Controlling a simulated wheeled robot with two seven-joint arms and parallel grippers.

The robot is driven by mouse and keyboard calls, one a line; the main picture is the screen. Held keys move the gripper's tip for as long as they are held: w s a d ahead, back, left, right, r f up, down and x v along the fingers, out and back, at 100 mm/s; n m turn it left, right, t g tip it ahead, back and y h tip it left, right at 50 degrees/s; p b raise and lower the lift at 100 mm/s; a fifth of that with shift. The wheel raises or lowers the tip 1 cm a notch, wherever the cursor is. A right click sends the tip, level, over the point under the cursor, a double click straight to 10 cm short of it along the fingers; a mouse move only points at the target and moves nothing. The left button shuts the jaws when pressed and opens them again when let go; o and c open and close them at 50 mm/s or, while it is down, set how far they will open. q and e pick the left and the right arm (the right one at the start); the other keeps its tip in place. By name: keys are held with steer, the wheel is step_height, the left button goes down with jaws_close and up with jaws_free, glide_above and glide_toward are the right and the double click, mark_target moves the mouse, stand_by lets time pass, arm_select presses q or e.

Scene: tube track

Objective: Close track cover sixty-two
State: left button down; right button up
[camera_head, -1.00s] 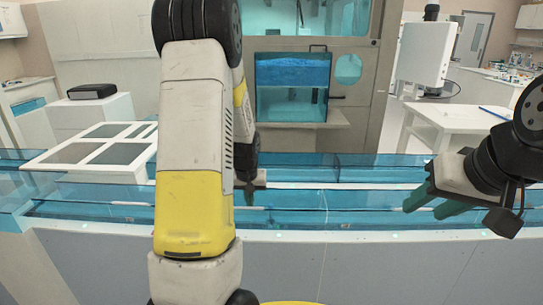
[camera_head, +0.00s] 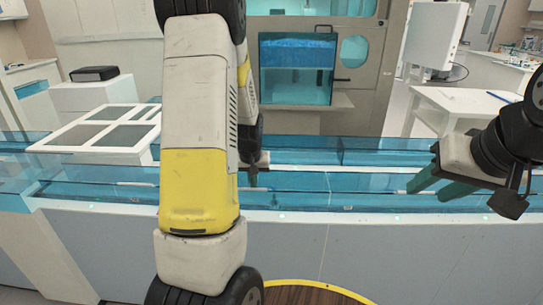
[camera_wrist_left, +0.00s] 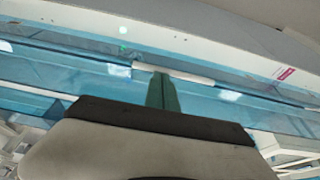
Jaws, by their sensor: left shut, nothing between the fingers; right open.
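The tube track (camera_head: 290,181) runs across the long bench, under clear blue covers. In the left wrist view a blue cover (camera_wrist_left: 95,75) has a white handle-like bar (camera_wrist_left: 174,72) along it. I cannot read a number on any cover, so I cannot tell which is sixty-two. My left gripper (camera_head: 253,178) is low over the track, mostly hidden behind my arm. In the left wrist view its green fingers (camera_wrist_left: 162,92) are together, empty, with their tips close to the white bar; contact is unclear. My right gripper (camera_head: 436,184) is open and empty over the track's right part.
A white framed panel (camera_head: 104,132) lies behind the track at left. A grey cabinet with a blue tank window (camera_head: 297,68) stands behind the middle. A white table (camera_head: 463,103) is at the back right. The bench's pale front panel (camera_head: 360,258) is in front of me.

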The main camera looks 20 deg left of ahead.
arm_select(q)
steer(key=s+d+r+m+t+h, duration=0.1)
steer(key=s+d+r, duration=0.6)
steer(key=s+r, duration=0.4)
steer(key=s+d+r+m+t+h, duration=0.1)
steer(key=s+d+r, duration=0.5)
steer(key=s+r, duration=0.6)
steer(key=shift+d+r+m+t+h, duration=0.4)
steer(key=shift+r+m+h, duration=0.1)
steer(key=shift+m, duration=0.3)
